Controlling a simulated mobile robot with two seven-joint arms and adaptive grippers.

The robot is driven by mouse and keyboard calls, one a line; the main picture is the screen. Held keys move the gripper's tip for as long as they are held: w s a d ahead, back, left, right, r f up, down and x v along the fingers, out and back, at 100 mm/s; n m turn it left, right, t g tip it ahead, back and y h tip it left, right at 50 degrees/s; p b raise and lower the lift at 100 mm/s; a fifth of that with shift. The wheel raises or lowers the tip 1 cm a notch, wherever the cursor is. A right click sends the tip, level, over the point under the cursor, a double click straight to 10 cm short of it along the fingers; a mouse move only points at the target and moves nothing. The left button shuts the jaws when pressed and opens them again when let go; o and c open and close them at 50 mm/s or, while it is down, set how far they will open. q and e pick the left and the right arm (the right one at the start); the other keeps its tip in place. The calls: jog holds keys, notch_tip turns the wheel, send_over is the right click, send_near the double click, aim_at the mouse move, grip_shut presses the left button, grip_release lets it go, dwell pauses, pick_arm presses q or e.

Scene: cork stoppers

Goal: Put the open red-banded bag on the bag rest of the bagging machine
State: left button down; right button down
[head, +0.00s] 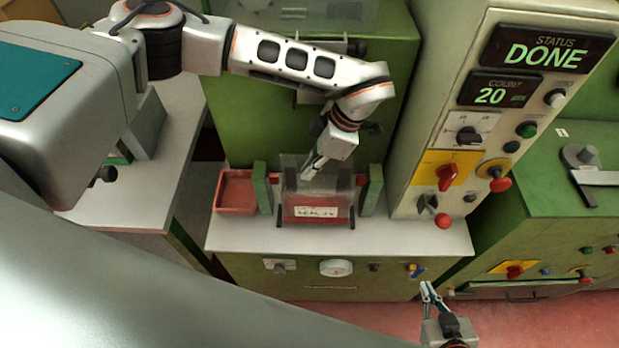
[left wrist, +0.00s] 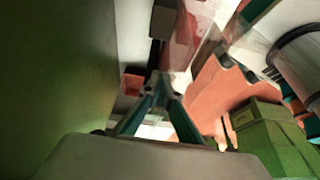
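The clear bag with a red band (head: 312,213) and a white label stands upright on the bagging machine's grey shelf, between two green posts. Its clear upper part (head: 335,178) rises above the band. Dark uprights of the bag rest (head: 352,218) show at its sides. My left gripper (head: 312,168) reaches down to the bag's upper edge. In the left wrist view, its fingers (left wrist: 165,90) are close together with clear film (left wrist: 190,50) at the tips, so it appears shut on the bag. My right gripper (head: 428,286) is low in front of the machine, apart from the bag; its finger gap is unclear.
A red tray (head: 235,192) sits left of the posts. The control panel (head: 468,150) at right reads DONE and 20, with knobs and red buttons projecting. A grey-topped table (head: 130,195) stands at left and a green cabinet (head: 545,215) at right. Bare shelf lies in front of the bag.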

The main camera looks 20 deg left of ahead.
pick_arm(q)
notch_tip(320, 180, down, 4)
dwell(0.4)
jog(key=c, duration=2.3)
grip_release()
jog(key=v, duration=1.2)
jog(key=shift+b, duration=0.35)
